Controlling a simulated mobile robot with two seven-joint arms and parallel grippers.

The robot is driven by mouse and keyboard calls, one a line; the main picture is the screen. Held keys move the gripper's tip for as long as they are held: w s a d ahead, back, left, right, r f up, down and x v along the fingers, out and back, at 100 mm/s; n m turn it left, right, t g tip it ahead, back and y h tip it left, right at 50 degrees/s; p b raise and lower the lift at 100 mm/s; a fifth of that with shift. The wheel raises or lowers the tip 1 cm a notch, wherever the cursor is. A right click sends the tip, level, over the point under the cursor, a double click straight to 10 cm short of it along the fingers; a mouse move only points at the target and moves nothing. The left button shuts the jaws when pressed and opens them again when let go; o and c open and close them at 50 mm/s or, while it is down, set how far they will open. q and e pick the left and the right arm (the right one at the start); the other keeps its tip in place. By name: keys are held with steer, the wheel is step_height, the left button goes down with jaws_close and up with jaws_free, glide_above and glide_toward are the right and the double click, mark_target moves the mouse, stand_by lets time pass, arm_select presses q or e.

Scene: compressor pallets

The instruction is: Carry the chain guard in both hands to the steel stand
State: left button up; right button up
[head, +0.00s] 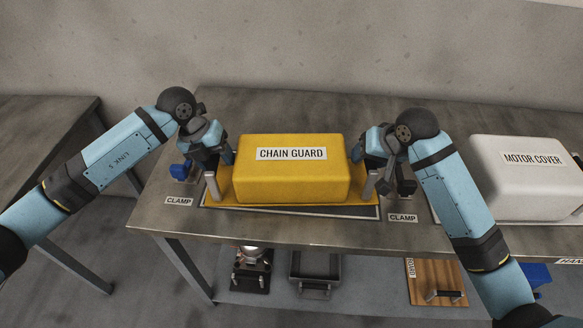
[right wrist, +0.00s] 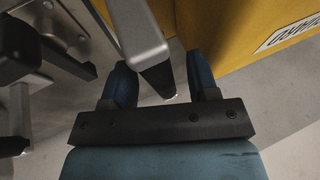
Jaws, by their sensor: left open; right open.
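The yellow chain guard (head: 291,182), labelled on top, sits on the metal table (head: 160,215) between two clamps. Upright grey bars stand at its left end (head: 212,185) and right end (head: 370,184). My left gripper (head: 227,158) is at the left end, fingers pointing down; its fingertips are partly hidden. My right gripper (head: 357,153) is at the right end. In the right wrist view its fingers (right wrist: 162,84) are apart, with a grey bar (right wrist: 138,32) reaching between or just beyond them; contact cannot be told. No steel stand is clearly identifiable.
A white motor cover (head: 515,185) stands to the right on the same table. Another dark-topped table (head: 40,125) stands at the left across a gap. A lower shelf holds a tray (head: 315,268) and a wooden board (head: 425,290).

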arm_select(q)
steer(key=shift+d+f, duration=0.15)
steer(key=shift+f, duration=0.25)
arm_select(e)
steer(key=shift+w+a+f, duration=0.1)
steer(key=shift+w+f, duration=0.05)
steer(key=shift+f, duration=0.25)
arm_select(q)
jaws_close()
arm_select(e)
jaws_close()
stand_by(0.6)
arm_select(q)
steer(key=shift+w+r, duration=0.15)
steer(key=shift+r, duration=0.1)
arm_select(e)
steer(key=shift+w+r, duration=0.15)
steer(key=shift+r, duration=0.1)
